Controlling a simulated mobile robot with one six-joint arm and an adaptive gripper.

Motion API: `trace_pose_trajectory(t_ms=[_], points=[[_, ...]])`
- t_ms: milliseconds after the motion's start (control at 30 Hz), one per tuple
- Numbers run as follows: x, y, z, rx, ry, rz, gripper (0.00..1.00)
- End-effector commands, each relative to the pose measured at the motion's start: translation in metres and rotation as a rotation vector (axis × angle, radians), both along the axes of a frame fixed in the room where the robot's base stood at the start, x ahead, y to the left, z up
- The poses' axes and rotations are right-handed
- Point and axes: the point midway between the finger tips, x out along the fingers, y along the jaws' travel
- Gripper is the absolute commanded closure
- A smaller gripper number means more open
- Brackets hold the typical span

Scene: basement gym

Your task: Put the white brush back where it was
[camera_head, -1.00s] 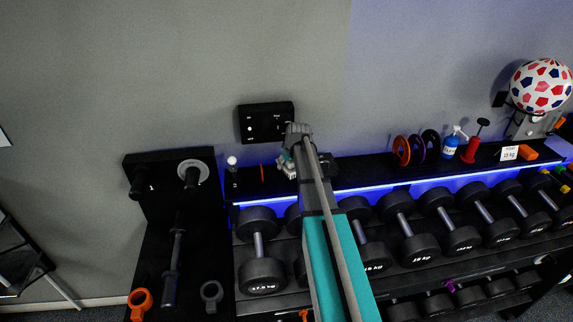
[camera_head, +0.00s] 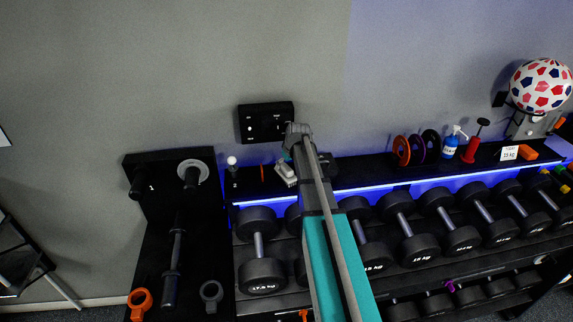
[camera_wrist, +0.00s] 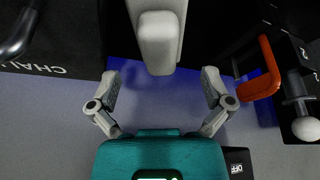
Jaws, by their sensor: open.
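The white brush (camera_wrist: 158,38) shows in the wrist view as a pale, blocky, rounded form at the top middle, ahead of my gripper (camera_wrist: 160,82). The gripper is open, with one finger to each side and clear space between each finger and the brush. In the head view the brush (camera_head: 287,173) lies on the black shelf top, just left of my arm. My gripper is mostly hidden behind my own arm there. The far end of the brush is cut off by the wrist view's top edge.
A black wall box (camera_head: 266,122) is above. Dumbbells (camera_head: 261,275) fill the rack below. Weight plates (camera_head: 402,151) and a bottle (camera_head: 451,143) stand right.

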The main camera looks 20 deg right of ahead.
Motion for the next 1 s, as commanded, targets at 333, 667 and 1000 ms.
trace_pose_trajectory(t_ms=[333,667,1000], points=[[-0.005,0.0,0.023,0.0,0.0,-0.001,0.0],[-0.016,-0.002,0.051,0.0,0.0,-0.001,0.0],[-0.028,-0.003,0.08,0.0,0.0,-0.001,0.0]])
